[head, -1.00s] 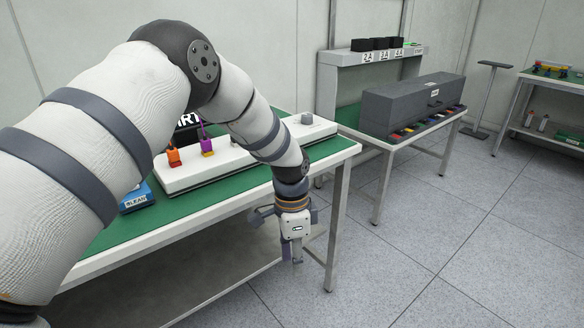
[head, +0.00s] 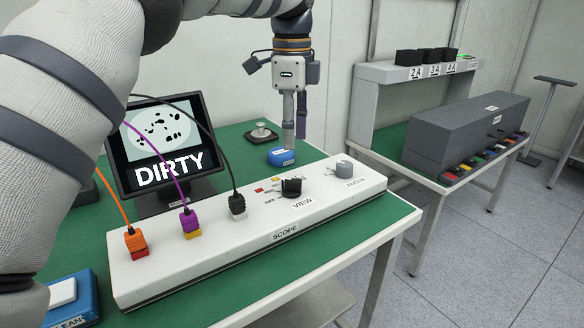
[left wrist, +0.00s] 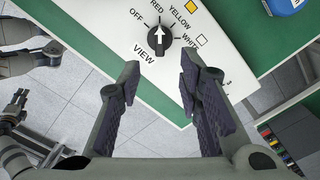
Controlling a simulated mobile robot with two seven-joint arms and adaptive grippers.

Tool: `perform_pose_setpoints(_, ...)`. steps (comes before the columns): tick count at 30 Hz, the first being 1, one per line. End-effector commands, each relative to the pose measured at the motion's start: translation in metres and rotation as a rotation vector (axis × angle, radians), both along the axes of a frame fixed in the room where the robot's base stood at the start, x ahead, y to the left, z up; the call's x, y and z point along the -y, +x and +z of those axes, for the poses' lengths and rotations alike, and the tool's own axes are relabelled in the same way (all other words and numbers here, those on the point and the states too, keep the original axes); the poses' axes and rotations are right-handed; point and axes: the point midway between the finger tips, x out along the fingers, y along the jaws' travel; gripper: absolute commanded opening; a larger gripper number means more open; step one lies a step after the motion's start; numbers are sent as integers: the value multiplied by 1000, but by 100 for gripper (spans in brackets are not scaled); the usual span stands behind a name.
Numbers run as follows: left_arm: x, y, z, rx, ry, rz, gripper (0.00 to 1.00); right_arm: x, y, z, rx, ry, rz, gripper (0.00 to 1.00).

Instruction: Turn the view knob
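The view knob (head: 291,187) is a black knob on the white scope box, above the VIEW label. In the left wrist view the knob (left wrist: 160,42) has a white arrow pointing toward the RED label; OFF, YELLOW and WHITE are printed around it. My left gripper (head: 295,130) is in the air above the back of the box, pointing down. In the left wrist view its two fingers are apart with nothing between them, and the knob lies beyond their tips, untouched. Dark parts at that view's left edge may be my right arm; its fingers are unclear.
The white scope box (head: 250,262) carries orange, purple and black plugs with cables and a grey focus knob (head: 344,167). A monitor (head: 160,150) reading DIRTY stands behind it. Blue items (head: 282,156) lie on the green table. A second table is at the right.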

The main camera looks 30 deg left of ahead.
Motion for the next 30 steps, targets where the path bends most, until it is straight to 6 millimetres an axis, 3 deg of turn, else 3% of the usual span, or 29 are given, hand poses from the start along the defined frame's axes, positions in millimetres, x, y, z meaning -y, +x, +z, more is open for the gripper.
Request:
perform_pose_setpoints(6,0,-1,-55,-1,-1,0,32,0,6,6,20,0,0,40)
perform_pose_setpoints(12,0,0,-89,0,0,1,32,0,8,8,26,0,0,40)
perform_pose_setpoints(22,0,0,-98,1,0,1,32,0,8,8,26,1,0,40)
perform_pose_setpoints(27,0,0,-97,1,0,1,0,0,8,8,26,1,0,40)
perform_pose_setpoints(30,0,0,-97,1,0,1,0,0,8,8,26,1,0,40)
